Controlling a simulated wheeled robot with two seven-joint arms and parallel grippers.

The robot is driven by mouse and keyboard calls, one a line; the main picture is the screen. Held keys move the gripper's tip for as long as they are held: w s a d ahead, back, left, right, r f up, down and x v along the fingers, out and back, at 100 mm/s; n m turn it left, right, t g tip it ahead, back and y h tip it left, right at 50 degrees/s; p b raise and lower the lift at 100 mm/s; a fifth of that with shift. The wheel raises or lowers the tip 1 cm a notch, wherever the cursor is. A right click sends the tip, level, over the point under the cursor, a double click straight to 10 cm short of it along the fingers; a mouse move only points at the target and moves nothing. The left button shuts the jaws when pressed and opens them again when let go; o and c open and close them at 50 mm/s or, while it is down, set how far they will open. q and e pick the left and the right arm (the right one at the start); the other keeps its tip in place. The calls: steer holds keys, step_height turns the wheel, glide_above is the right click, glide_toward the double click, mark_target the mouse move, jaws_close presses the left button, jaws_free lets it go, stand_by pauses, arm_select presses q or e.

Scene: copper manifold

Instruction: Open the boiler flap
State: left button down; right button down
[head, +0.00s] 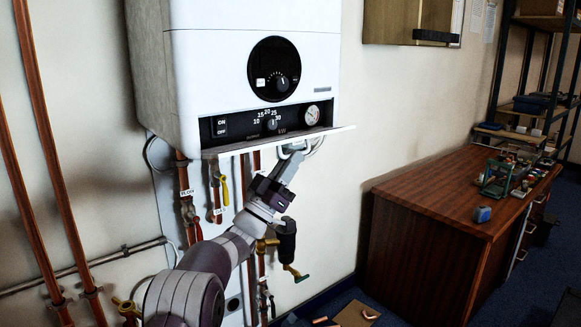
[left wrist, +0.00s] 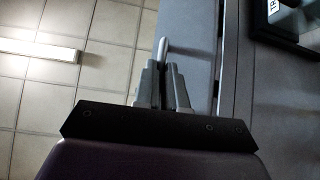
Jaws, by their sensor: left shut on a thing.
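The white boiler (head: 190,80) hangs on the wall in the head view. Its flap (head: 335,130) is folded down and sticks out from the lower front edge, so the control panel (head: 225,127) with the ON/OFF switch, a kW knob and a round gauge is exposed. My left gripper (head: 292,152) is at the underside of the flap, right of its middle, and is shut on it. In the left wrist view the fingers (left wrist: 164,85) are close together around a small pale piece (left wrist: 163,50), beside a grey surface. My right gripper is not in view.
Copper pipes and valves (head: 188,205) run down the wall below the boiler, close to my left arm. A wooden desk (head: 440,200) with small items stands at the right. A shelving rack (head: 535,80) is behind it. Blue floor lies in front of the desk.

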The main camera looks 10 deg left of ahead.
arm_select(q)
steer(key=c, duration=1.2)
jaws_free()
steer(key=shift+a, duration=0.1)
steer(key=b+v, duration=0.1)
steer(key=v, duration=1.1)
steer(key=shift+s+a+f, duration=0.15)
steer(key=shift+a+f, duration=0.05)
steer(key=shift+f, duration=0.05)
